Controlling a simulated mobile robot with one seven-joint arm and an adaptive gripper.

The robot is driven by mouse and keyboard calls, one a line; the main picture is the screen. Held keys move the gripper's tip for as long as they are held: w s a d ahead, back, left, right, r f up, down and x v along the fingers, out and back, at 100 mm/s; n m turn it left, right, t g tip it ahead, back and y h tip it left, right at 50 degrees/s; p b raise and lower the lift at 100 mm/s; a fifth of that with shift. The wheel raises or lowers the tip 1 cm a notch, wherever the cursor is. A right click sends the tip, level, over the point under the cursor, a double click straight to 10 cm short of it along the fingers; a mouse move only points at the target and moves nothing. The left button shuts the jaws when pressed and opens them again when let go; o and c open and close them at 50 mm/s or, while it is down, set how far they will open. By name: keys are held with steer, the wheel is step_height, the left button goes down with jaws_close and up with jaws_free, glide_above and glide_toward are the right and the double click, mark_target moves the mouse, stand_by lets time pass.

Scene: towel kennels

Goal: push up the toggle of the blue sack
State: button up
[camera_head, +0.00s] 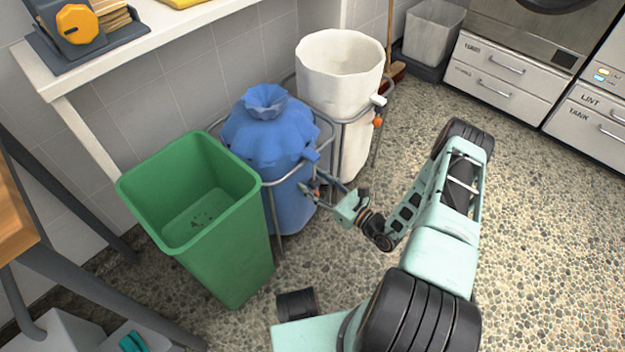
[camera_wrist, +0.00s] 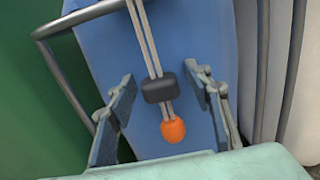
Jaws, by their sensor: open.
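The blue sack (camera_head: 265,135) hangs in a wire frame between a green bin and a white sack, its neck gathered shut at the top. In the wrist view its blue cloth (camera_wrist: 185,45) fills the middle. Two grey cords run down it through a dark toggle (camera_wrist: 160,89), with an orange bead (camera_wrist: 173,130) at their lower end, below the toggle. My gripper (camera_head: 312,190) is low at the front right of the blue sack. In the wrist view my gripper (camera_wrist: 165,95) is open, its fingers either side of the cords, apart from the toggle. The toggle is not clear in the head view.
The green bin (camera_head: 228,255) stands close at the left of the blue sack. The white sack (camera_head: 330,75), with its own orange bead (camera_head: 378,122), stands just behind at the right. The metal frame (camera_wrist: 62,75) rail passes near the left finger. Pebbled floor (camera_head: 560,230) is clear at the right.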

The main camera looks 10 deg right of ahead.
mark_target(314, 180)
jaws_close()
stand_by(0.3)
steer(key=shift+r, duration=0.15)
step_height(314, 180, up, 8)
steer(key=p, duration=0.6)
steer(key=shift+r, duration=0.2)
steer(key=shift+f, duration=0.1)
jaws_free()
